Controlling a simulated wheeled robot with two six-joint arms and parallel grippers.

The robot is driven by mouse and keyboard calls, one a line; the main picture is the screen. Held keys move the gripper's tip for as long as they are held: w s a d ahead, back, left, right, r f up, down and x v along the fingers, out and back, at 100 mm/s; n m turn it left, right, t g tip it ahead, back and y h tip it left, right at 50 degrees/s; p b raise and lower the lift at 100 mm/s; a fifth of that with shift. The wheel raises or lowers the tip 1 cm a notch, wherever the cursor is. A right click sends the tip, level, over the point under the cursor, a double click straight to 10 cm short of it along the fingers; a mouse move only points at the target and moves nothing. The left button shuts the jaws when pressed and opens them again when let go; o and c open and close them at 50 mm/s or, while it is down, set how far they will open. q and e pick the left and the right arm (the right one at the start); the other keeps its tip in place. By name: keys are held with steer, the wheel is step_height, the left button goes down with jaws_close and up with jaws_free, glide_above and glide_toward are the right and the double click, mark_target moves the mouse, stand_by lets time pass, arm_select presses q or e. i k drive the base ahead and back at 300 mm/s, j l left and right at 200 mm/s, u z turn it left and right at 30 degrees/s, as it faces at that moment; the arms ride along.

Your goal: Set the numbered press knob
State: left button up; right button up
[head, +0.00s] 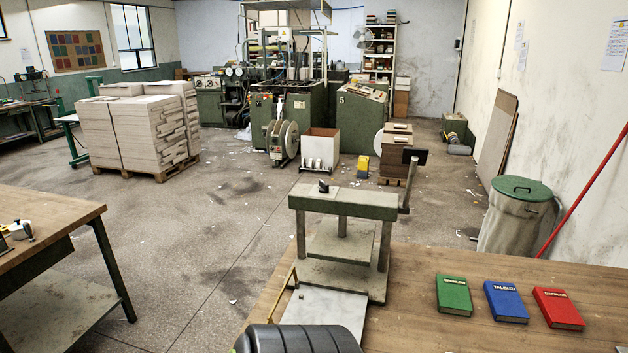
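A small bench press (343,205) with a grey-green top beam stands on the wooden table in front of me. A small black knob (323,187) sits on top of the beam, beside a pale plate (345,197). Any numbers around the knob are too small to read, and its setting cannot be told. A grey upright bar with a dark end (414,157) stands at the press's right side.
Green, blue and red books (454,295) lie on the table (410,325), right of the press. A pale sheet (326,308) and a yellow bracket (285,289) are at its front left. A green-lidded bin (516,215) stands behind the table. Another bench (60,222) is at left.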

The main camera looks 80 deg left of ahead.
mark_target(324, 187)
steer(key=k+j, duration=0.9)
steer(key=k+l+u, duration=0.05)
steer(key=k, duration=0.1)
